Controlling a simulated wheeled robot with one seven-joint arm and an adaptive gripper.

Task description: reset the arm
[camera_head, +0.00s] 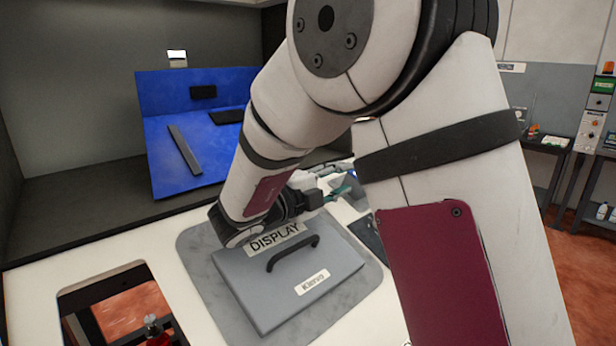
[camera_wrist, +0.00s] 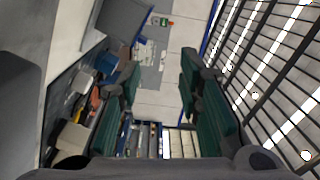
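My arm reaches across the head view, white with dark bands and maroon panels. My gripper (camera_head: 338,192) points to the right beyond the forearm, with teal fingertips partly showing. In the wrist view my gripper (camera_wrist: 160,85) has its two green finger pads wide apart with nothing between them, so it is open and empty. A grey case (camera_head: 245,295) with a black handle and a "DISPLAY" label lies on a grey mat (camera_head: 200,243) below my forearm. My forearm hides part of the counter behind it.
A blue board (camera_head: 165,97) with dark bars stands at the back left. The white counter has a rectangular opening (camera_head: 130,300) at the front left. A bin of mixed items (camera_wrist: 85,110) and a black wire grid (camera_wrist: 270,60) show in the wrist view.

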